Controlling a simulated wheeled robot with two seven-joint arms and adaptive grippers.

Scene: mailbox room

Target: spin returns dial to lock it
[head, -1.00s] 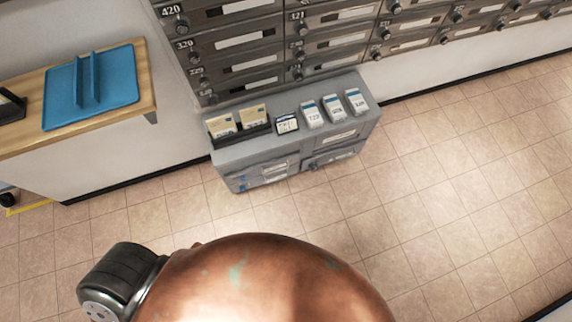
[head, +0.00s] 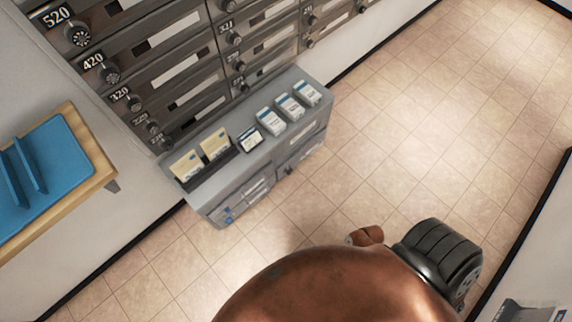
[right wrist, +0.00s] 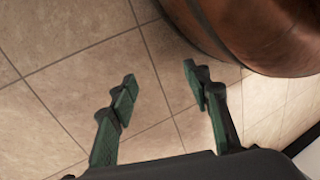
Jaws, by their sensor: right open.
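A low grey cabinet (head: 205,204) stands against the wall under the mailboxes in the head view. A small dark knob (head: 289,170) shows on the right part of its front. Which dial is the returns dial cannot be read at this size. Several round dials, such as the one by number 520 (head: 78,36), sit on the dark mailbox doors above. My right gripper (right wrist: 158,88) shows in the right wrist view, its green fingers apart and empty over floor tiles, away from the cabinet. My left gripper is not in view.
Cards and small boxes (head: 271,121) stand on the cabinet top. A wooden counter (head: 92,148) with a blue tray (head: 60,160) juts out at the left. A dark-edged wall bounds the right side.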

